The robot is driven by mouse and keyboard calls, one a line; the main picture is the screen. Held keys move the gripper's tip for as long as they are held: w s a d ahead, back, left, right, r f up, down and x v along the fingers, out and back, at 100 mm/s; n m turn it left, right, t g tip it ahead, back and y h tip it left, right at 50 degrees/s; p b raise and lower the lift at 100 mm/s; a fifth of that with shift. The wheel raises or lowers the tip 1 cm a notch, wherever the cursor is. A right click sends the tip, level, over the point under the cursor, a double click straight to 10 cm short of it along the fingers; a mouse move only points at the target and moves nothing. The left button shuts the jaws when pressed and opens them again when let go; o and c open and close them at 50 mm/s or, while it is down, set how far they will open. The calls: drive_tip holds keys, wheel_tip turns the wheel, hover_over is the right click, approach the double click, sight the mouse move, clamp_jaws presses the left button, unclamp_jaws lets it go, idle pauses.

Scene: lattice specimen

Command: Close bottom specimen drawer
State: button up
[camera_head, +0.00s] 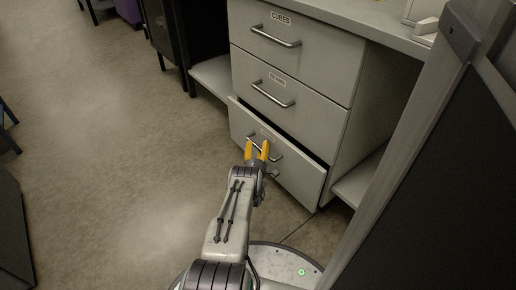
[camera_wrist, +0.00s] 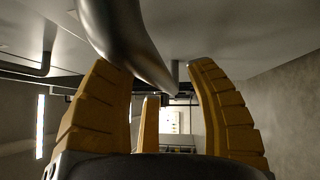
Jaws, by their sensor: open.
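The bottom specimen drawer (camera_head: 300,181) is the lowest of three grey drawers in the head view. It stands partly out, with a dark gap along its top edge. Its metal bar handle (camera_head: 276,156) is partly hidden by my gripper (camera_head: 257,149). My gripper has yellow fingers, is open, and is right at the handle in front of the drawer. In the wrist view, the handle (camera_wrist: 125,32) looms close, at the upper left above the fingers of my gripper (camera_wrist: 160,75). I cannot tell whether the fingers touch it. Nothing is held.
The middle drawer (camera_head: 305,115) and top drawer (camera_head: 320,62), labelled CUBES, are shut above. A grey shelf (camera_head: 212,76) lies left of the cabinet. A dark panel with a grey frame (camera_head: 425,110) stands close on the right. The floor (camera_head: 110,130) to the left is clear.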

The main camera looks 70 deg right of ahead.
drive_tip(key=shift+c, duration=0.4)
clamp_jaws()
drive_tip(key=shift+r, duration=0.1)
